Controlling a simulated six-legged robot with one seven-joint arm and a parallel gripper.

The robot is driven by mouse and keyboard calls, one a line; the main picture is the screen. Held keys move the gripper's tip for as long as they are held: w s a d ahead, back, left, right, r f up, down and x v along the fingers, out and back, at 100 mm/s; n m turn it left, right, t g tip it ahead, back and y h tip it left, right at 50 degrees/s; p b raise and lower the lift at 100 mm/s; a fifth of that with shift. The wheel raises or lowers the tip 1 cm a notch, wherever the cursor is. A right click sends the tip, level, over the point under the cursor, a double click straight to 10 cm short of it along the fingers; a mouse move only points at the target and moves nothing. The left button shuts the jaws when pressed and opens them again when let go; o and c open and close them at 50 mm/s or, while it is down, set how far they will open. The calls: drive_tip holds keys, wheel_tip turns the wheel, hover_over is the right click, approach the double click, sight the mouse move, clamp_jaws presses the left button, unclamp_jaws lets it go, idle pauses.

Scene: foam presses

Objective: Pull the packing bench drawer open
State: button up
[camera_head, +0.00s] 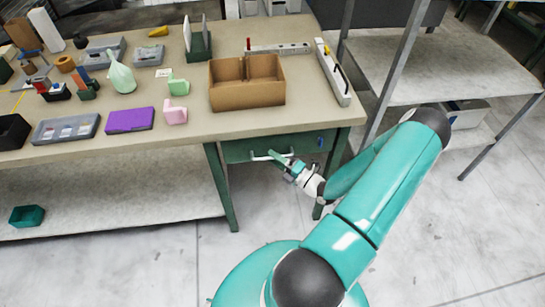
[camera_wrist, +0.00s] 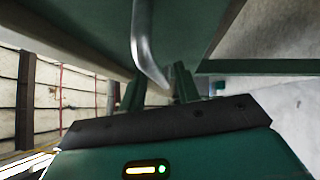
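The packing bench (camera_head: 180,122) has a green drawer (camera_head: 240,149) under the right end of its top. The drawer front looks about flush with the bench frame. Its pale bar handle (camera_head: 261,157) sticks out from the front. My gripper (camera_head: 280,160) is at this handle, reaching in from the lower right. In the wrist view, the grey metal handle (camera_wrist: 146,45) runs down from the top edge toward the space between the two green fingers (camera_wrist: 157,90). The fingers stand apart, with the handle's lower end between them. Whether either finger touches it cannot be told.
A cardboard box (camera_head: 247,95), a purple case (camera_head: 130,120) and several small items stand on the benchtop. A green bench leg (camera_head: 221,187) is left of the drawer. A grey shelf unit (camera_head: 440,75) stands at right. The floor in front of the drawer is clear apart from my arm.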

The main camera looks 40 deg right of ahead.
drive_tip(key=shift+w+a, duration=0.1)
drive_tip(key=shift+w, duration=0.45)
drive_tip(key=shift+c, duration=0.3)
clamp_jaws()
drive_tip(key=shift+s, duration=0.15)
